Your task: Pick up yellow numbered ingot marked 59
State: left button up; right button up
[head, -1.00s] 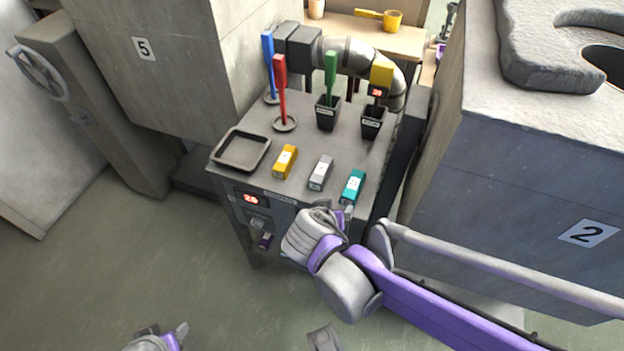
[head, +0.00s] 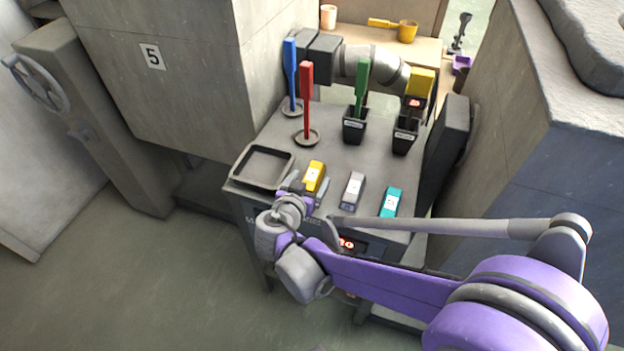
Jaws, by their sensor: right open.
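The yellow ingot (head: 315,175) lies on the front part of the grey bench, with a pale label on its top; the number is too small to read. My right gripper (head: 306,186) is open at the near end of the yellow ingot, its two fingers apart on either side of that end. I cannot tell whether the fingers touch it. The gripper hides the ingot's lower near end. A grey ingot (head: 353,190) and a teal ingot (head: 390,202) lie to its right. My left gripper is not in view.
An empty dark tray (head: 262,167) sits left of the yellow ingot. Behind stand a blue paddle (head: 291,70), a red paddle (head: 307,98), and black holders (head: 355,128) with green and yellow handles. Concrete blocks flank the bench.

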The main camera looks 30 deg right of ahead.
aim_at(311, 177)
jog(key=x, duration=0.4)
jog(key=shift+w+a+f+b, duration=0.1)
jog(key=shift+f+b, duration=0.3)
jog(key=shift+c, duration=0.2)
grip_shut()
jog(key=shift+r, duration=0.1)
